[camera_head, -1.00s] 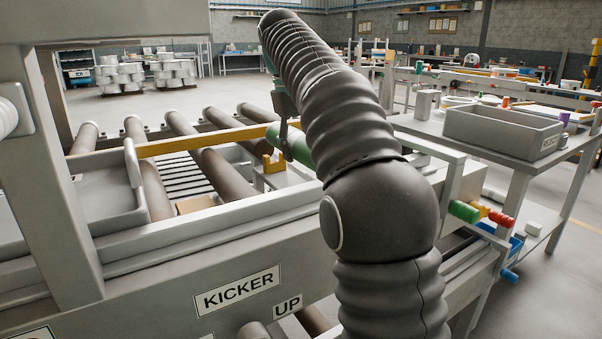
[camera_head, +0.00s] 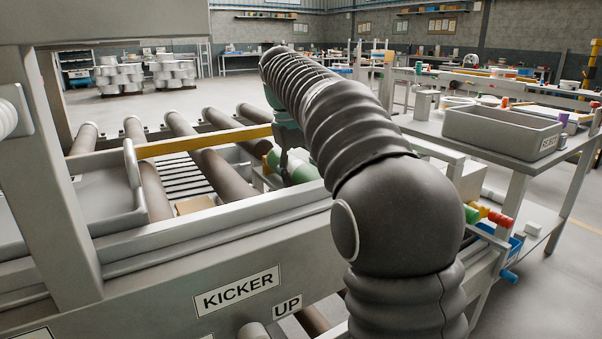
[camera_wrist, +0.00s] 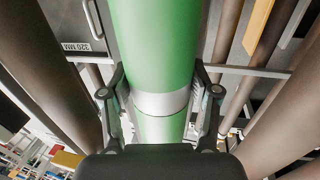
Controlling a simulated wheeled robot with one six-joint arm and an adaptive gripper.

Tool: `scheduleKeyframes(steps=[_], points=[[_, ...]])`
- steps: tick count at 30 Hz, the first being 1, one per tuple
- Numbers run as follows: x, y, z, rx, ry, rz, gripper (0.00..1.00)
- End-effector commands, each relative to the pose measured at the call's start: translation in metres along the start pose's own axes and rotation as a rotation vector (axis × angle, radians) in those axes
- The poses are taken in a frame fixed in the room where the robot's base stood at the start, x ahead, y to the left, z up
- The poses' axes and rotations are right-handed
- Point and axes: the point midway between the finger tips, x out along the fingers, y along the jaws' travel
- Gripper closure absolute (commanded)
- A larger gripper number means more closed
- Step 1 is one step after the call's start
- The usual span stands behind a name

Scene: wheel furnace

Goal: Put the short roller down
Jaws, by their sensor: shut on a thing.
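The short roller (camera_wrist: 155,40) is green with a pale band around it. In the wrist view it runs up the picture between the two fingers of my gripper (camera_wrist: 160,100), which is shut on it near the band. In the head view the green roller (camera_head: 301,171) shows in part beside my gripper (camera_head: 284,150), low over the conveyor frame. My arm hides its right end. I cannot tell whether the roller touches anything beneath it.
Long brown conveyor rollers (camera_head: 228,175) lie left of my gripper. The grey frame (camera_head: 150,260) marked KICKER is in front. At the right, a table holds a grey bin (camera_head: 500,133).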

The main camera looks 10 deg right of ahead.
Motion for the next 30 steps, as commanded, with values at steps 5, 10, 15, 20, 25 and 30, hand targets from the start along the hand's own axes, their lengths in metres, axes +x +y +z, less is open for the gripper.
scheduleKeyframes(steps=[5,10,15,20,25,30], points=[[0.001,0.0,0.0,0.001,0.002,0.001,1.0],[0.002,-0.001,0.0,0.0,0.0,0.0,0.14],[0.002,-0.001,0.0,0.0,0.0,0.0,0.14],[0.0,0.0,0.0,0.0,0.0,0.0,0.14],[-0.013,0.0,-0.001,0.0,0.002,0.001,0.14],[-0.039,0.0,-0.001,0.0,0.002,0.001,0.14]])
